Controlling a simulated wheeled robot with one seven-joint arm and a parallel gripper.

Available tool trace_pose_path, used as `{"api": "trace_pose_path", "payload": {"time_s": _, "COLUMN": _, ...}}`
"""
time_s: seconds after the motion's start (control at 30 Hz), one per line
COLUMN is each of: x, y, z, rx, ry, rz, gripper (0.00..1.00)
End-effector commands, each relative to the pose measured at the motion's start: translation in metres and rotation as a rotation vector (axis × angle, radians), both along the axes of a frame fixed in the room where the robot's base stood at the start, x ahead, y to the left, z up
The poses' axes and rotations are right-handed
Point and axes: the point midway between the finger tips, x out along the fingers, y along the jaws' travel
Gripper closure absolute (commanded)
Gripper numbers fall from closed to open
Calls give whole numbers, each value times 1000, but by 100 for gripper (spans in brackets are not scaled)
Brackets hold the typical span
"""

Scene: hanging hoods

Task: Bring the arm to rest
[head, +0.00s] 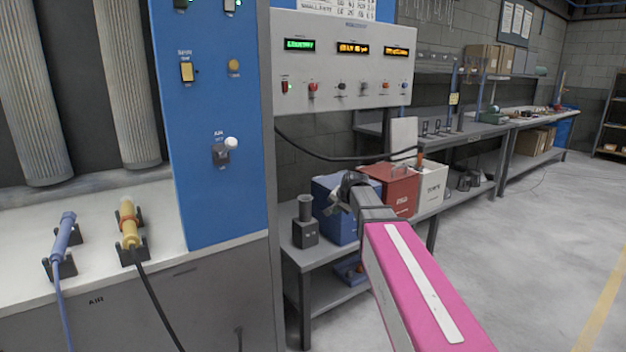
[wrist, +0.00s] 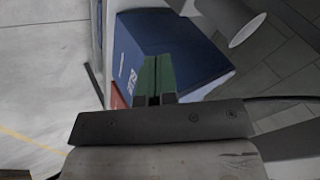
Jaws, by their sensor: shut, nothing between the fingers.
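My arm reaches forward from the lower right of the head view, with a pink link and a grey wrist. My gripper (head: 347,188) is at its far end, in front of the blue box (head: 333,220); its fingertips are hard to make out there. In the wrist view my gripper (wrist: 157,73) shows two green fingers closed together, with nothing between them. The blue box (wrist: 185,48) lies beyond the fingers in that view. I cannot tell the gap between fingers and box.
A red box (head: 393,187) and a white box (head: 432,188) stand beside the blue one on the grey bench. A dark stand (head: 305,228) is at left. A blue panel (head: 221,120) and a control box (head: 345,60) rise nearby. Floor at right is clear.

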Motion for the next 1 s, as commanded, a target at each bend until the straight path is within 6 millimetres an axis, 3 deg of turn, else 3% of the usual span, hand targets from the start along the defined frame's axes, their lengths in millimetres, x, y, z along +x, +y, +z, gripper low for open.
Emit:
{"api": "trace_pose_path", "payload": {"time_s": 0.03, "x": -24, "y": -9, "z": -26, "rx": -39, "ry": 33, "rz": 24, "gripper": 100}}
{"api": "trace_pose_path", "payload": {"time_s": 0.2, "x": -85, "y": -35, "z": -93, "rx": -164, "ry": 135, "rz": 122, "gripper": 100}}
{"api": "trace_pose_path", "payload": {"time_s": 0.5, "x": -203, "y": -77, "z": -186, "rx": -341, "ry": 330, "rz": 319, "gripper": 100}}
{"api": "trace_pose_path", "payload": {"time_s": 0.6, "x": -236, "y": -87, "z": -205, "rx": -379, "ry": 384, "rz": 377, "gripper": 100}}
{"api": "trace_pose_path", "payload": {"time_s": 0.73, "x": -264, "y": -96, "z": -220, "rx": -410, "ry": 433, "rz": 431, "gripper": 100}}
{"api": "trace_pose_path", "payload": {"time_s": 1.0, "x": -276, "y": -101, "z": -227, "rx": -426, "ry": 457, "rz": 459, "gripper": 100}}
